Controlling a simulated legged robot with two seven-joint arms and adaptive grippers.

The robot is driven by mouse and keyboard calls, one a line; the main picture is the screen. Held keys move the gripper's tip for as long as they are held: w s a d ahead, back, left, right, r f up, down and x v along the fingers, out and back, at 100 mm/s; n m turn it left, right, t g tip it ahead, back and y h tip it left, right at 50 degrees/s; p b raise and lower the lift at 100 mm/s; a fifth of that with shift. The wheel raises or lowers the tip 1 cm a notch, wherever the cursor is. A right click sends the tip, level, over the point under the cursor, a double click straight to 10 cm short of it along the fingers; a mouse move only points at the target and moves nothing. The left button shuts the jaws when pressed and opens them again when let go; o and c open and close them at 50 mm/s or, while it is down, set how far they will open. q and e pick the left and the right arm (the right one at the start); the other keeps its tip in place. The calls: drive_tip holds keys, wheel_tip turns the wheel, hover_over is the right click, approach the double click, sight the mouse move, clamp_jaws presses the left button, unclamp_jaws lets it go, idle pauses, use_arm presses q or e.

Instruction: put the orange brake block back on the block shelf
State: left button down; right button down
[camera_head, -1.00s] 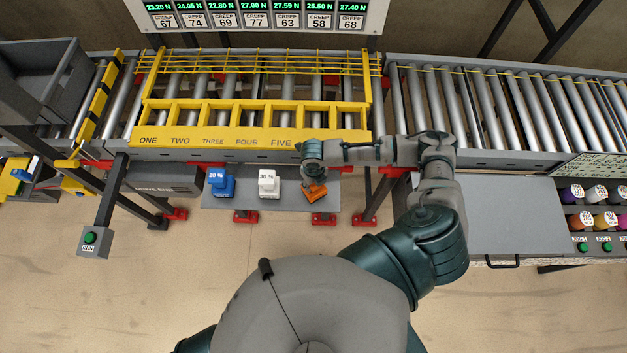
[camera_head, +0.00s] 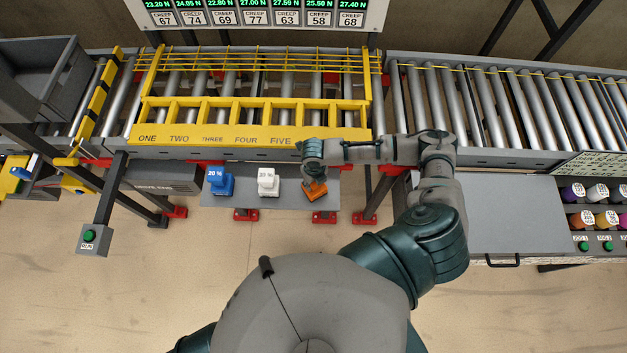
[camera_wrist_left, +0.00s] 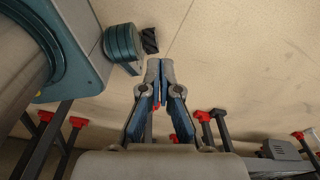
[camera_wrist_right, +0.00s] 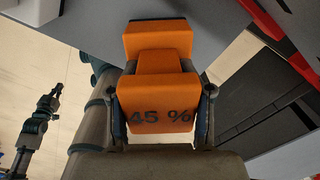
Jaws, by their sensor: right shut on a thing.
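The orange brake block (camera_head: 316,191) is at the right end of the grey block shelf (camera_head: 290,198) in the head view. It is turned at an angle to the blue and white blocks. My right gripper (camera_head: 313,174) is shut on it. In the right wrist view the orange block (camera_wrist_right: 158,70), marked 45 %, sits between the fingers (camera_wrist_right: 160,115), over a grey surface. Whether its base touches the shelf I cannot tell. My left gripper (camera_wrist_left: 160,75) is shut and empty above the floor in the left wrist view; it is hidden in the head view.
A blue block (camera_head: 220,182) and a white block (camera_head: 267,182) stand on the shelf left of the orange one. The yellow numbered frame (camera_head: 215,138) and roller conveyor lie behind. A red-footed leg (camera_head: 364,217) stands right of the shelf.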

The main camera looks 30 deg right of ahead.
drive_tip(key=shift+d+f, duration=0.25)
drive_tip(key=shift+d, duration=0.3)
drive_tip(key=c, duration=0.6)
unclamp_jaws()
drive_tip(key=shift+d+f, duration=0.1)
drive_tip(key=shift+d, duration=0.35)
drive_tip(key=shift+o, duration=1)
drive_tip(key=shift+a, duration=0.3)
drive_tip(key=shift+w+a+r, duration=0.1)
drive_tip(key=shift+a+r, duration=0.4)
drive_tip(key=shift+r, duration=0.25)
drive_tip(key=r, duration=0.3)
drive_tip(key=d+r, duration=0.1)
drive_tip(key=r, duration=0.5)
drive_tip(key=shift+d+r, duration=0.2)
drive_tip(key=shift+d, duration=0.05)
drive_tip(key=shift+a+r, duration=0.2)
drive_tip(key=shift+r, duration=0.25)
use_arm(q)
drive_tip(key=shift+d, duration=0.85)
use_arm(e)
drive_tip(key=shift+a+r, duration=0.15)
drive_tip(key=shift+a, duration=0.35)
